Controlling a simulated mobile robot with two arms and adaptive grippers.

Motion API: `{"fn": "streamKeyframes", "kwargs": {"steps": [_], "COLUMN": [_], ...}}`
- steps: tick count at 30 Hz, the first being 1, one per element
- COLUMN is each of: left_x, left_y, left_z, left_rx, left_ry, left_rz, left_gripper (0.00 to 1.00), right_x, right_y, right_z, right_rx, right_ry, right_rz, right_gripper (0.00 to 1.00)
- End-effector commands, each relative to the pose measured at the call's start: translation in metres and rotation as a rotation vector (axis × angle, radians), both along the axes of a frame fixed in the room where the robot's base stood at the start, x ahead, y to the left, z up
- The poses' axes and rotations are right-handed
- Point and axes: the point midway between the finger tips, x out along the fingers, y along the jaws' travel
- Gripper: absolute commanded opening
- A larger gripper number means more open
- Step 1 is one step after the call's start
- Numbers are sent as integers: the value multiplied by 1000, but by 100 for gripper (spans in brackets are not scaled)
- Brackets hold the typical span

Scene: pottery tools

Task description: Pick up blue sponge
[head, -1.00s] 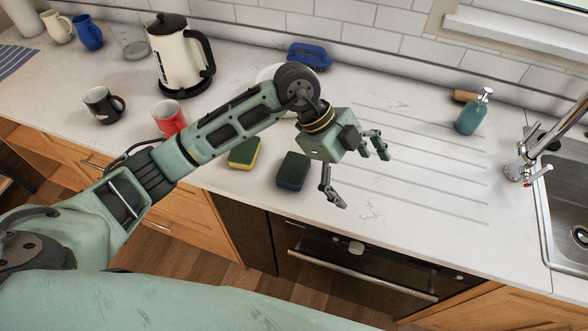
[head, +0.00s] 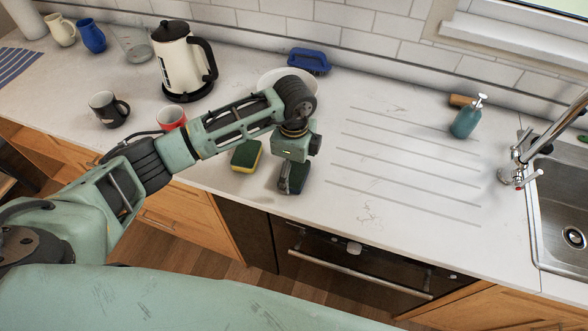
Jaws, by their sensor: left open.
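The blue sponge (head: 299,181) is a dark block with a dark blue top, lying on the worktop near its front edge. My left gripper (head: 289,182) points down right over it, with one finger in front of the sponge's left part. The gripper is open. It hides much of the sponge, and I cannot tell whether the fingers touch it. My right gripper is out of view.
A yellow and green sponge (head: 246,156) lies just left. A red mug (head: 171,117), black mug (head: 108,109) and kettle (head: 178,62) stand further left. The ribbed drainer area (head: 410,165) at right is clear.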

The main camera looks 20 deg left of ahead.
Motion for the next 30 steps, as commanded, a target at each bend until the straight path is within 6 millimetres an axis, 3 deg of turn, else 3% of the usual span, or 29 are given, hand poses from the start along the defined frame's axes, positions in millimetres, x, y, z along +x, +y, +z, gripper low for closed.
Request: {"fn": "streamKeyframes", "kwargs": {"steps": [8, 18, 30], "left_x": [1, 1, 1], "left_y": [0, -1, -1], "left_z": [-3, -3, 0], "left_rx": [-1, -2, -2], "left_ry": [-2, -2, -3], "left_rz": [0, 0, -1], "left_gripper": [95, 67, 65], "right_x": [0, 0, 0], "right_y": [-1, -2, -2], "right_z": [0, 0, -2], "right_rx": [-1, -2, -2], "right_ry": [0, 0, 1], "right_rz": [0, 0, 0], "right_gripper": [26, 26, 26]}}
